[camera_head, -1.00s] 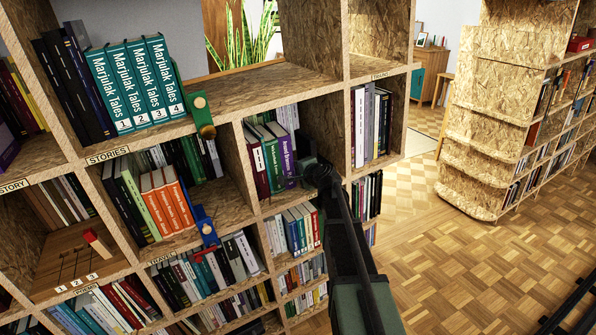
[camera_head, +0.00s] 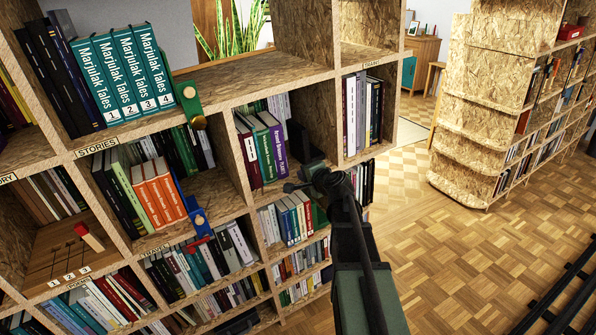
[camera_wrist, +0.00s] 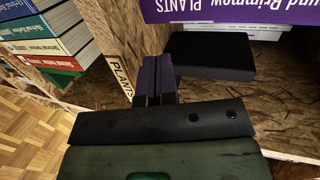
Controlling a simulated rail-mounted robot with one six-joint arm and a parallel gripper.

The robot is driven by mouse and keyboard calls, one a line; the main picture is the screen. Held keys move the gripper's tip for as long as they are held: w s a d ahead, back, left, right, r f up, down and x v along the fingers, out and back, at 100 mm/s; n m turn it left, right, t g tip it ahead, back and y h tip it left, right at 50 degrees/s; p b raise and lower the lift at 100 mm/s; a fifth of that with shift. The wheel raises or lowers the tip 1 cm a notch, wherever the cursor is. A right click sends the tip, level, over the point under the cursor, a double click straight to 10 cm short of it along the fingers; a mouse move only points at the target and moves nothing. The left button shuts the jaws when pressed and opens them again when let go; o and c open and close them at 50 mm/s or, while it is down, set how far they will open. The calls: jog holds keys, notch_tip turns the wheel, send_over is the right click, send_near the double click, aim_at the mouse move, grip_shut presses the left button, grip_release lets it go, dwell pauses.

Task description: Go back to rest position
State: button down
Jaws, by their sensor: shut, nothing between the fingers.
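My gripper (camera_head: 299,181) is in front of the middle compartment of the bookwall, at the lower right of a row of books. Its fingers are shut and empty in the wrist view (camera_wrist: 155,80). A purple book (camera_head: 278,150) stands at the right end of that row. Its spine, lettered PLANTS, also shows at the top of the wrist view (camera_wrist: 220,11). The fingers are apart from it. A black block-like thing (camera_wrist: 210,55) lies beside the fingers in the wrist view; I cannot tell if it is a bookend.
The OSB shelf edge with a PLANTS label (camera_wrist: 121,75) is close to the fingers. A green holder (camera_head: 190,103) and a blue holder (camera_head: 198,220) stick out at the left. Open parquet floor (camera_head: 430,270) lies to the right, before a second shelf (camera_head: 485,110).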

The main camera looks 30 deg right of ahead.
jog(key=s+a+r+n+g+y+p, duration=0.2)
jog(key=s+a+r+n+g+p, duration=0.15)
jog(key=a+p, duration=0.3)
jog(key=s+a+r+n+g+y+p, duration=0.1)
jog(key=s+a+r+n+g+p, duration=0.2)
jog(key=a+p, duration=0.4)
jog(key=s+a+r+n+g+h+p, duration=0.1)
jog(key=s+a+r+n+g+p, duration=0.1)
jog(key=s, duration=0.4)
jog(key=s+a+r+n+g+h+p, duration=0.1)
jog(key=s+a+r+n+g+p, duration=0.1)
jog(key=s+p, duration=0.4)
jog(key=s+a+r+n+g+h+p, duration=0.2)
jog(key=s+a+r+n+g+p, duration=0.1)
jog(key=s+a+n+g+p, duration=0.1)
jog(key=shift+s+a+n, duration=0.55)
jog(key=shift+s+a, duration=0.1)
jog(key=shift+s, duration=0.5)
jog(key=shift+r, duration=0.1)
